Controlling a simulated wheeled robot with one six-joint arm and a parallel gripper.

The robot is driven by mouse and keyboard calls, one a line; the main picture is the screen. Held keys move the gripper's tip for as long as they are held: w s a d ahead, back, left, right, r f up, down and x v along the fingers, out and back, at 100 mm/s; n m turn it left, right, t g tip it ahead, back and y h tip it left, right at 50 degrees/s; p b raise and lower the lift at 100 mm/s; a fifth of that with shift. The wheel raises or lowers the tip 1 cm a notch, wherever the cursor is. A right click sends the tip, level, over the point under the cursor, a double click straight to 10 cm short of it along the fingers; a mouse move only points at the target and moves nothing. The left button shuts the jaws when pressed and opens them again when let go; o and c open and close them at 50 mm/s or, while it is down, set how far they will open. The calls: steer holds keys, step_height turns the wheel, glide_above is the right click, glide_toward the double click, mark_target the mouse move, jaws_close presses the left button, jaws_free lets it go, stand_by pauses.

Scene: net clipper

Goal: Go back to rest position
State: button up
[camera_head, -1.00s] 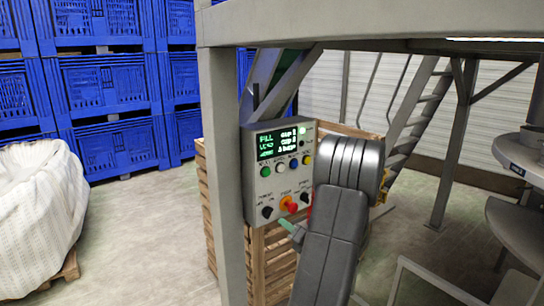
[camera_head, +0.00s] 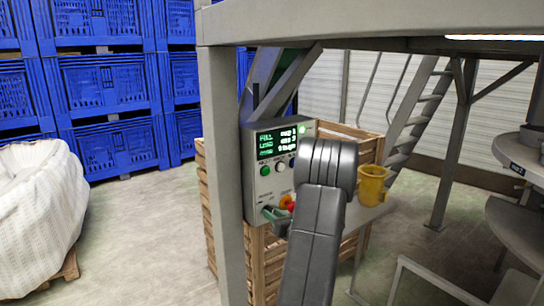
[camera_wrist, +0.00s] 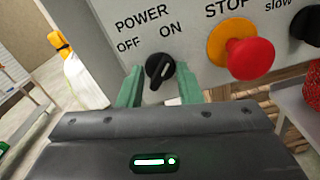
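My gripper (camera_wrist: 160,92) has two green fingers standing apart, one on each side of the black power knob (camera_wrist: 158,71) in the wrist view. Gaps show between the knob and the fingers, and I see nothing held. In the head view my gripper (camera_head: 274,214) is at the lower front of the control panel (camera_head: 252,187), with one green finger showing. My dark grey arm rises from the bottom and covers the right part of the panel. Whether the gripper touches the panel is hard to tell.
A red stop button (camera_wrist: 249,58) on a yellow base is right of the knob. A grey steel post (camera_head: 224,190) stands left of the panel. A yellow mug (camera_head: 373,185) stands on a grey shelf to the right. Blue crates (camera_head: 110,85) are stacked at the back left.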

steer(key=shift+a+n, duration=0.1)
steer(key=shift+n, duration=2.2)
steer(key=shift+s, duration=0.15)
